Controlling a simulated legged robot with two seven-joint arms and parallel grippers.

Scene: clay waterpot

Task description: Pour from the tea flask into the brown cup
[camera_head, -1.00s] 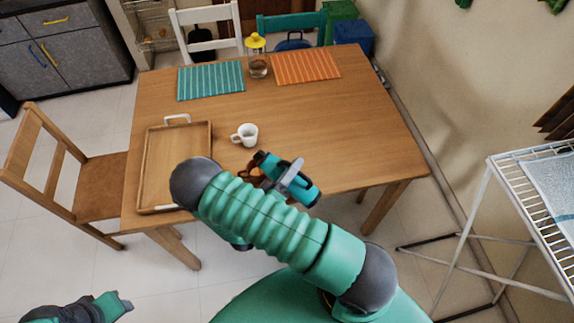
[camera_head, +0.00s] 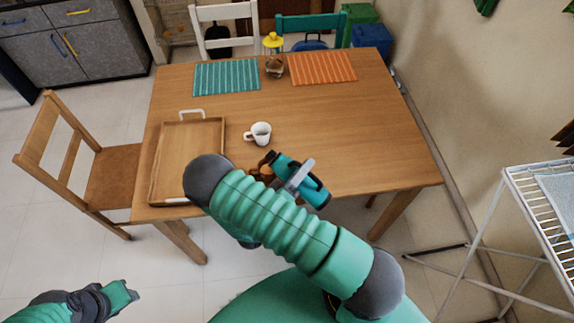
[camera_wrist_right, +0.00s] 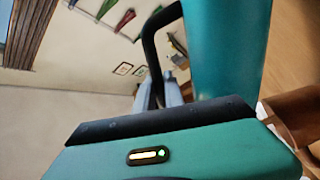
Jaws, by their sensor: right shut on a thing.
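The teal tea flask (camera_head: 313,191) is held at the table's front edge. It lies tilted in the head view, its dark top end toward the upper left, close to the brown cup (camera_head: 257,168). My right gripper (camera_head: 299,176) is shut on the flask's black handle. In the right wrist view the flask (camera_wrist_right: 228,50) and its black handle (camera_wrist_right: 150,45) are close up, with the fingers (camera_wrist_right: 160,92) at the handle. The brown cup (camera_wrist_right: 292,112) shows partly at the right there. My arm hides much of it in the head view. My left gripper (camera_head: 125,292) is at lower left, away from the table.
A white mug (camera_head: 261,132) stands just behind the brown cup. A wooden tray (camera_head: 154,172) is on the left of the table (camera_head: 350,135). A yellow-topped glass jar (camera_head: 274,65) stands at the back between teal (camera_head: 227,76) and orange (camera_head: 322,68) placemats. The table's right side is clear.

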